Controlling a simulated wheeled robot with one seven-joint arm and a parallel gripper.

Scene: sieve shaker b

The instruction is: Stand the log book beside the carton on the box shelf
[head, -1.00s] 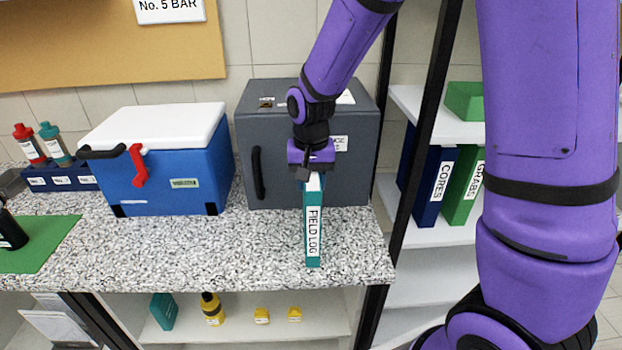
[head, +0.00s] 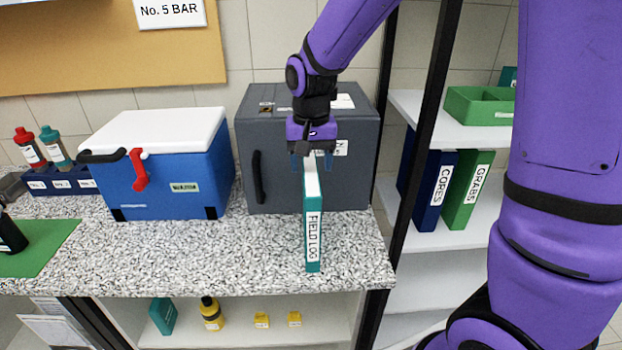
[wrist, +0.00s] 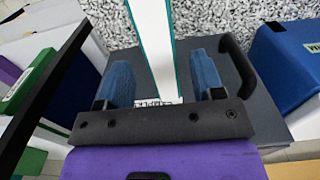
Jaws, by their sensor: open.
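The log book (head: 313,228) is a slim teal binder with a white spine label reading FIELD LOG. It stands upright on the speckled counter, in front of the grey case. My gripper (head: 313,160) is open above the book's rear upper end, its blue fingers on either side. In the wrist view, the book's white top (wrist: 155,45) runs between the open fingers (wrist: 160,80), with a gap visible on each side. I cannot clearly identify the carton in these views.
The grey case (head: 285,180) stands close behind the book, with a blue cooler (head: 180,185) left of it. Right of a black post, a shelf holds binders CORES (head: 434,190) and GRABS (head: 466,190); a green box (head: 478,105) sits above.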

